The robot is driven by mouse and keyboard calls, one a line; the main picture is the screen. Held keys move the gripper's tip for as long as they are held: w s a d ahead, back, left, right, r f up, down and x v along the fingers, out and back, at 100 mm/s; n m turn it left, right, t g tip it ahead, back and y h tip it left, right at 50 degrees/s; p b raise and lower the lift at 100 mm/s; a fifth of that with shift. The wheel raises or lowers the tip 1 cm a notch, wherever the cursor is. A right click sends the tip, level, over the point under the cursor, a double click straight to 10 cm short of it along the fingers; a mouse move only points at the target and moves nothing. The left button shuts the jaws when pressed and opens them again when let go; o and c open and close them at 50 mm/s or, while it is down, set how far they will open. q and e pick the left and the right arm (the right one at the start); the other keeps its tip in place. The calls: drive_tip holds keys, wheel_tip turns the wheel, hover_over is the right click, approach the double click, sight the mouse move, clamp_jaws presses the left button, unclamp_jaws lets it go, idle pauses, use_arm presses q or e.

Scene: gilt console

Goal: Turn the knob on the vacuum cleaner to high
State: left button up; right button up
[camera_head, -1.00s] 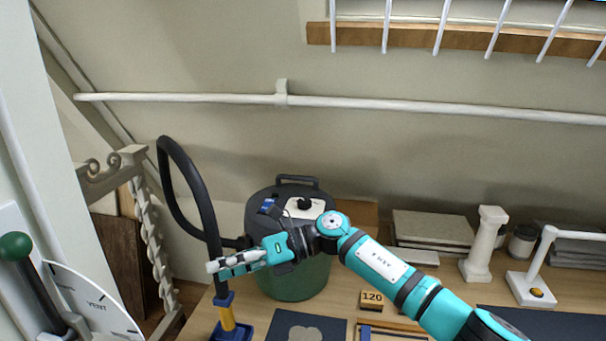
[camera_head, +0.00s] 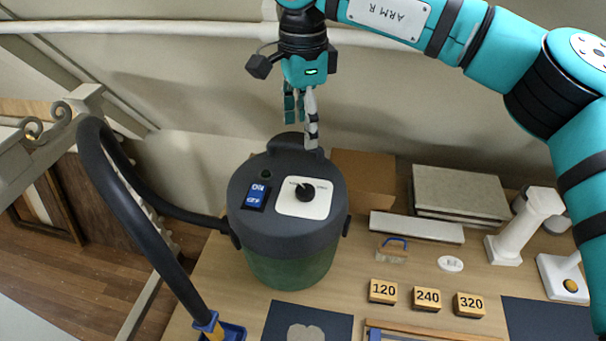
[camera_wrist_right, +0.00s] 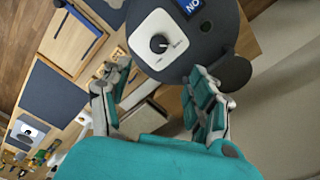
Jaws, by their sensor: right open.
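The vacuum cleaner (camera_head: 290,225) has a green drum and a dark lid, and stands on the wooden bench. On its lid is a black knob (camera_head: 305,191) on a white plate (camera_head: 318,206); the knob also shows in the right wrist view (camera_wrist_right: 159,43). A blue switch (camera_head: 257,195) sits left of the plate. My right gripper (camera_head: 301,119) points down, open and empty, above the back of the lid near the handle. In the right wrist view its fingers (camera_wrist_right: 160,105) are spread, with the knob beyond them, untouched. My left gripper is not in view.
A black hose (camera_head: 140,225) loops left of the vacuum. A cardboard box (camera_head: 364,178) and stacked slabs (camera_head: 461,192) are behind. A white pipe (camera_head: 180,29) crosses the wall.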

sight(304, 189)
wheel_tip(304, 189, down, 14)
drive_tip(key=p, duration=0.5)
drive_tip(key=shift+s+f+p, duration=0.1)
drive_tip(key=shift+s+p, duration=0.05)
drive_tip(key=shift+p, duration=0.25)
drive_tip(key=shift+f, duration=0.5)
drive_tip(key=c, duration=1.1)
drive_tip(key=shift+c, duration=0.2)
